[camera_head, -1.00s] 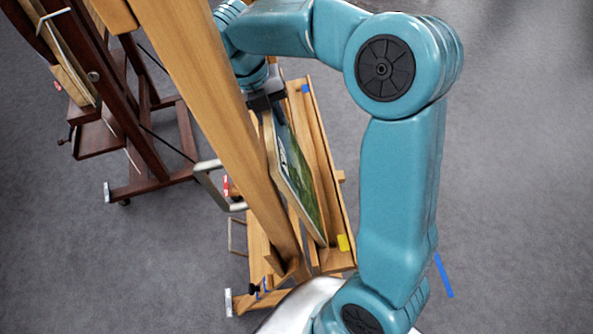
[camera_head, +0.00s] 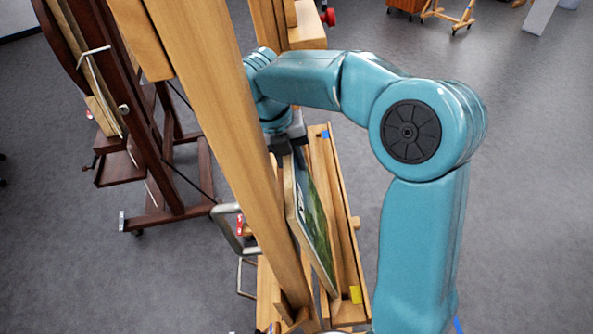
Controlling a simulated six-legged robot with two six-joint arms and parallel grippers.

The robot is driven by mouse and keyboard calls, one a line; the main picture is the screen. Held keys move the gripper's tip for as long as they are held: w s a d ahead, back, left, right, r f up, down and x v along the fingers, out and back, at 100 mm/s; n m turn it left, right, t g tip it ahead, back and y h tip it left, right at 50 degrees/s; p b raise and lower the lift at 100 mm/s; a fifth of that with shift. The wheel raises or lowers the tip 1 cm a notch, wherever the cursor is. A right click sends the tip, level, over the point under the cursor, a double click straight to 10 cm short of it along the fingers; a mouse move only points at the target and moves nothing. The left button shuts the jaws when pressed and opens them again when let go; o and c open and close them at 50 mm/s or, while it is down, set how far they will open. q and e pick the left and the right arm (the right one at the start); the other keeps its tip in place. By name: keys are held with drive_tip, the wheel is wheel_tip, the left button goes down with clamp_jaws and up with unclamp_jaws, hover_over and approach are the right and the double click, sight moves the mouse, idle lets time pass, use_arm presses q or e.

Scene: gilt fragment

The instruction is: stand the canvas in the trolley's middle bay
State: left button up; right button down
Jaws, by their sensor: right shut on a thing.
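The canvas (camera_head: 318,225) is a thin painted panel with green and pale patches and a light wooden edge. It stands on edge, slightly tilted, among the wooden slats of the trolley (camera_head: 335,180). My right gripper (camera_head: 289,148) is shut on its upper far end. The trolley has a blue mark at its far end and a yellow mark at its near end. The canvas's lower edge is partly hidden, so I cannot tell which bay it is in or whether it rests on the floor of the bay. My left gripper is not in view.
A thick wooden easel post (camera_head: 215,110) slants close along the left of the canvas. A metal handle (camera_head: 232,230) sticks out beside it. A dark wooden easel (camera_head: 140,130) stands at left. Open grey floor (camera_head: 530,190) lies to the right.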

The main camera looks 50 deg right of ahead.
drive_tip(key=shift+r, duration=0.25)
drive_tip(key=shift+s, duration=0.25)
drive_tip(key=s, duration=0.1)
drive_tip(key=s+b, duration=0.1)
drive_tip(key=s, duration=0.1)
drive_tip(key=s+b, duration=0.1)
drive_tip(key=shift+s+a, duration=0.25)
drive_tip(key=shift+s+b, duration=0.55)
drive_tip(key=shift+s, duration=0.8)
wheel_tip(320, 180, up, 14)
drive_tip(key=p, duration=0.1)
hover_over(307, 196)
drive_tip(key=s, duration=0.3)
drive_tip(key=shift+w, duration=0.15)
drive_tip(key=shift+d, duration=0.1)
drive_tip(key=s+d, duration=1.1)
drive_tip(key=d, duration=0.1)
drive_tip(key=shift+s+d+p, duration=0.35)
drive_tip(key=shift+d, duration=0.05)
